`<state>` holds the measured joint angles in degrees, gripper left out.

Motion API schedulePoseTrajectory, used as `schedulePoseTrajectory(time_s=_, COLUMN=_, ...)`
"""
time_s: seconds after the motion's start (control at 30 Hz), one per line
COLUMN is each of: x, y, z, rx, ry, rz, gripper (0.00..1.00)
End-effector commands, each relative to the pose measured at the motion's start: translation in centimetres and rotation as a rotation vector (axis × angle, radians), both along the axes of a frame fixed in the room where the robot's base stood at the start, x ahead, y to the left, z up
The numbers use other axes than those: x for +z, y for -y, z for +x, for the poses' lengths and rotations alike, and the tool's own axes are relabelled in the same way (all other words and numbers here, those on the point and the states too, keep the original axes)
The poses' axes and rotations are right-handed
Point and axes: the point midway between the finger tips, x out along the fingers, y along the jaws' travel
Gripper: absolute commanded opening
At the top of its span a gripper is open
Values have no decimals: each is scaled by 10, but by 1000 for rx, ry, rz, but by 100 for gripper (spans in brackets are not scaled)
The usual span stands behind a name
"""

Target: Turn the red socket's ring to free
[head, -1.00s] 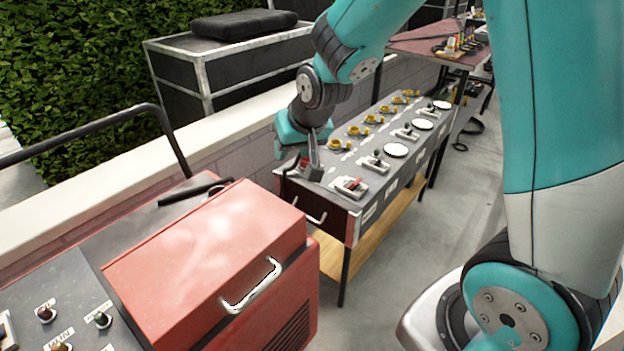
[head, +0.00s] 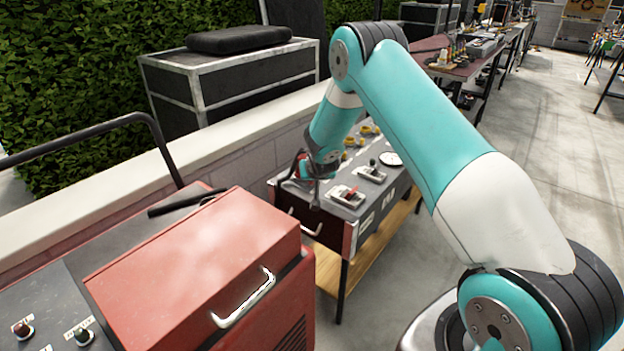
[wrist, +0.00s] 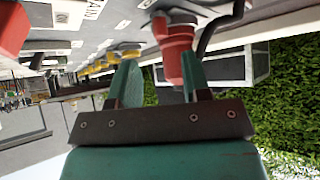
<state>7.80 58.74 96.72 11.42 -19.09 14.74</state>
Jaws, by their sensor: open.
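The red socket (wrist: 174,42) hangs upside down in the wrist view, with a grey collar at its wide end and a narrower red body. My gripper (wrist: 160,80) is open, its two green fingers pointing toward the socket. The socket's narrow end lies at the right finger, which partly covers it; I cannot tell whether they touch. In the head view my gripper (head: 312,182) is at the near left corner of the grey panel table (head: 288,190). My arm hides most of the socket there.
Yellow sockets (wrist: 98,65) stand in a row beyond the red one. A dark cable (wrist: 215,30) runs close to the red socket. A red lever (head: 352,194) sits on a white plate. A red cabinet (head: 200,262) stands nearer, and a low wall (head: 235,130) runs behind.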

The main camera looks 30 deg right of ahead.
Motion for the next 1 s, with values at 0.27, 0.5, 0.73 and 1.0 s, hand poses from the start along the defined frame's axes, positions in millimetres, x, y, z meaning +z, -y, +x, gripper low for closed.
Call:
schedulePoseTrajectory(time_s=0.27, x=-36, y=14, z=32, rx=0, ry=-1, rz=0, gripper=44)
schedulePoseTrajectory(time_s=0.5, x=-45, y=17, z=41, rx=1, ry=-1, rz=0, gripper=44)
schedulePoseTrajectory(time_s=0.73, x=-45, y=17, z=41, rx=1, ry=-1, rz=0, gripper=44)
schedulePoseTrajectory(time_s=1.0, x=-45, y=17, z=41, rx=1, ry=-1, rz=0, gripper=0)
